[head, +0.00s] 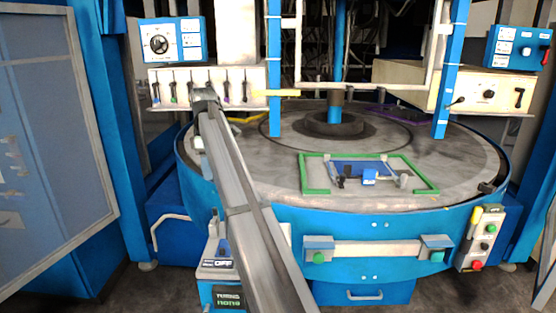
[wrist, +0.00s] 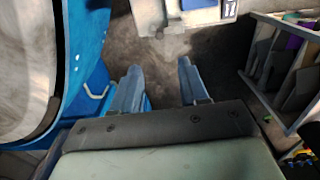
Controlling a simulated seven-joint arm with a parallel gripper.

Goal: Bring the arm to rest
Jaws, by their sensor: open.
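My arm (head: 240,200) reaches up from the bottom middle of the head view to the left part of the round table. My gripper (wrist: 158,72) shows in the wrist view with its two blue-grey fingers spread apart and nothing between them. Bare dark floor lies behind the fingers. I cannot make out the fingers in the head view.
The round table (head: 465,155) has a blue rim and carries a green frame (head: 303,174) around a blue plate. Its edge fills the wrist view's left side. A rack (wrist: 262,95) with dark pieces stands at right. A control box (head: 481,238) hangs at the table's front right.

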